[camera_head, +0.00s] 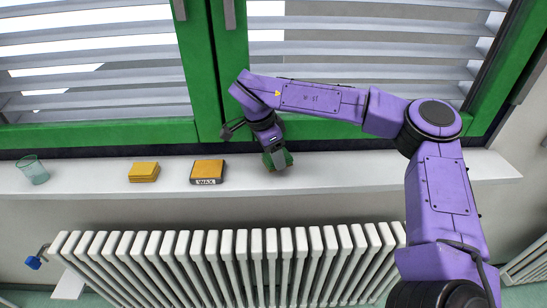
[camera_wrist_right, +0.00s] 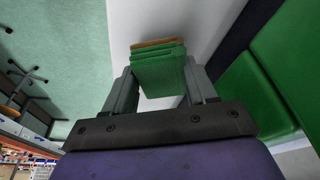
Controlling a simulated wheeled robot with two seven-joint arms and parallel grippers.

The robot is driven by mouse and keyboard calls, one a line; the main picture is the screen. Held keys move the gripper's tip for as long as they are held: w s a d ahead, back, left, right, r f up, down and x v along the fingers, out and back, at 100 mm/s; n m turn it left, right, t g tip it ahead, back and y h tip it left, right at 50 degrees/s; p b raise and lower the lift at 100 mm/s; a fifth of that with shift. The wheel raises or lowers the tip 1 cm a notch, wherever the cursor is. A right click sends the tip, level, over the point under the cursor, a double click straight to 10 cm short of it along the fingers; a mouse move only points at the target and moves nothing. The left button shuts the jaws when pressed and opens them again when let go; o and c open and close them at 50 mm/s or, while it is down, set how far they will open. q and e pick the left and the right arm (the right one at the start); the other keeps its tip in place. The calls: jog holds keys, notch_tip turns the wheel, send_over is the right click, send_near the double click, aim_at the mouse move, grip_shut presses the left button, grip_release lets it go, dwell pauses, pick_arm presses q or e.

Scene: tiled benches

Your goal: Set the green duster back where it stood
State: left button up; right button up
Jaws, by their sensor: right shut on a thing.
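The green duster (camera_wrist_right: 160,72) is between the two fingers of my right gripper (camera_wrist_right: 160,88), which is shut on it, in the right wrist view. A brownish layer shows along its far edge. In the head view the duster (camera_head: 286,157) shows in part beside the fingers of my right gripper (camera_head: 277,160), over the white window sill (camera_head: 340,168). I cannot tell whether the duster touches the sill. My left gripper is not in view.
On the sill, left of the gripper, lie a yellow-topped box marked WAX (camera_head: 208,171), a yellow pad stack (camera_head: 144,171) and a glass (camera_head: 33,170). A white radiator (camera_head: 230,262) stands below. The green window frame (camera_head: 110,133) rises behind. The sill to the right is clear.

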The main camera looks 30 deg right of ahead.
jog(key=shift+f+p, duration=0.9)
jog(key=shift+p, duration=0.2)
jog(key=shift+f, duration=0.3)
jog(key=shift+f, duration=0.1)
jog(key=o, duration=0.9)
jog(key=shift+f, duration=0.1)
jog(key=shift+o, duration=0.2)
